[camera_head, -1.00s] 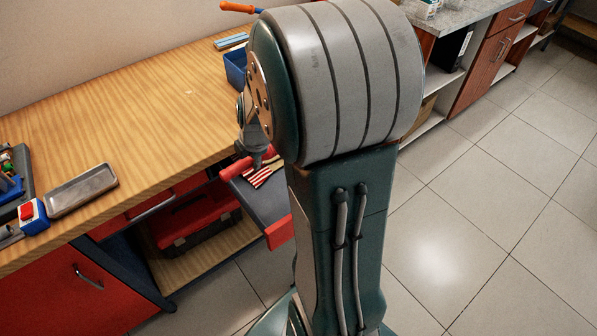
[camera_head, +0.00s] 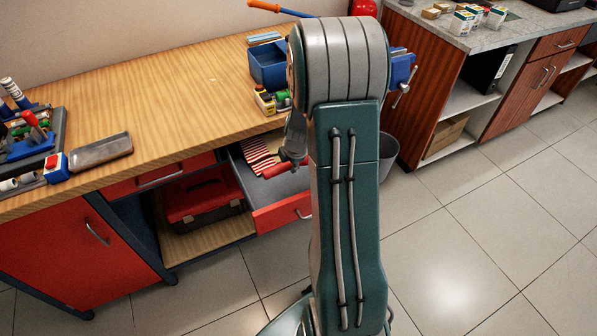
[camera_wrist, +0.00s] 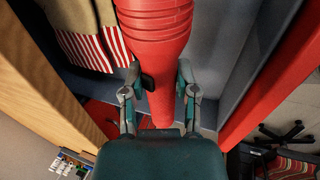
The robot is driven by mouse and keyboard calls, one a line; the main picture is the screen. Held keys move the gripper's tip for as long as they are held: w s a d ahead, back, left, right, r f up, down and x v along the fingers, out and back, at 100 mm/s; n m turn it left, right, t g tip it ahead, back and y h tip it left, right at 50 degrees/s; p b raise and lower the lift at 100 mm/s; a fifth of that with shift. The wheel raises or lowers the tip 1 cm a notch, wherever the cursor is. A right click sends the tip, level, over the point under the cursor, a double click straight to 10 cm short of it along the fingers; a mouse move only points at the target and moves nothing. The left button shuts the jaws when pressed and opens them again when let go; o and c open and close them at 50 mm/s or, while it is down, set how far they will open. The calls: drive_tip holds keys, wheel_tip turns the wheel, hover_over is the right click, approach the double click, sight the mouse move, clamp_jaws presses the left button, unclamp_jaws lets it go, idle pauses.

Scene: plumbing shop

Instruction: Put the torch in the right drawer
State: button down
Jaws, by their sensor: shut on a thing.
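The torch is red (camera_wrist: 156,45), and my gripper (camera_wrist: 160,88) is shut around it. In the head view, the torch (camera_head: 277,171) shows as a short red piece at my gripper (camera_head: 291,160), partly hidden by my arm. It is over the open right drawer (camera_head: 281,213), to the right of a striped cloth. The wrist view shows the drawer's grey-blue inside (camera_wrist: 214,50) around the torch. I cannot tell whether the torch touches the drawer floor.
The red-and-white striped cloth (camera_head: 257,154) lies in the drawer's left part. The wooden bench top (camera_head: 160,110) overhangs the drawer's back. A blue bin (camera_head: 268,66) stands on the bench above. A grey waste bin (camera_head: 394,160) stands right of the drawer.

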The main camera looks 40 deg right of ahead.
hover_over(298, 176)
drive_tip(key=s, duration=0.1)
drive_tip(key=f, duration=0.4)
drive_tip(key=shift+s+a+f, duration=0.1)
drive_tip(key=shift+a+f, duration=0.1)
drive_tip(key=shift+a, duration=0.1)
drive_tip(key=shift+d+f, duration=0.15)
drive_tip(key=shift+f, duration=0.3)
wheel_tip(298, 176, down, 2)
drive_tip(key=shift+f, duration=0.5)
drive_tip(key=shift+d+f, duration=0.1)
drive_tip(key=shift+d, duration=0.15)
drive_tip(key=shift+f, duration=0.1)
drive_tip(key=shift+c, duration=1.8)
unclamp_jaws()
drive_tip(key=shift+a, duration=0.2)
